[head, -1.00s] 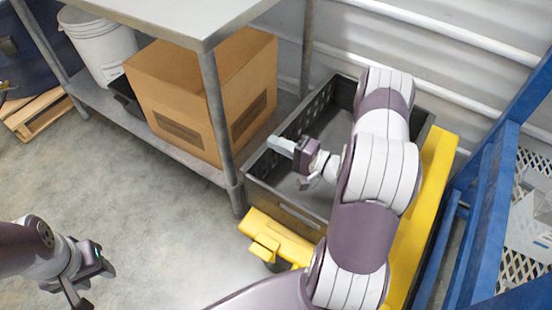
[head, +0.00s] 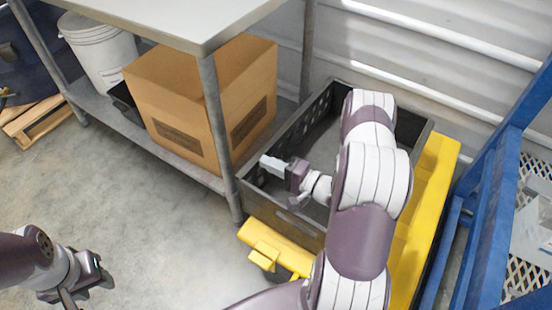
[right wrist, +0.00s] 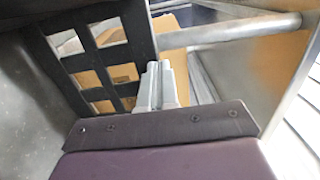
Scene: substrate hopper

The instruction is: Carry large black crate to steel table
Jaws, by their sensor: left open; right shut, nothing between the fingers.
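The large black crate (head: 318,129) sits on a yellow cart (head: 433,190) beside the steel table, partly hidden behind my right arm. The steel table (head: 180,18) stands at the upper left with a bare top where it shows. My right gripper (head: 270,163) is shut and empty, over the crate's left side near the table leg. In the right wrist view its closed fingers (right wrist: 157,88) are close to the slotted crate wall (right wrist: 97,45); I cannot tell whether they touch it. My left gripper (head: 92,280) is open and empty above the floor at the lower left.
A cardboard box (head: 200,105) and a white bucket (head: 100,48) stand on the table's lower shelf. A blue rack (head: 485,190) closes off the right side. A wooden pallet (head: 38,118) lies at far left. The concrete floor (head: 140,215) in the left middle is clear.

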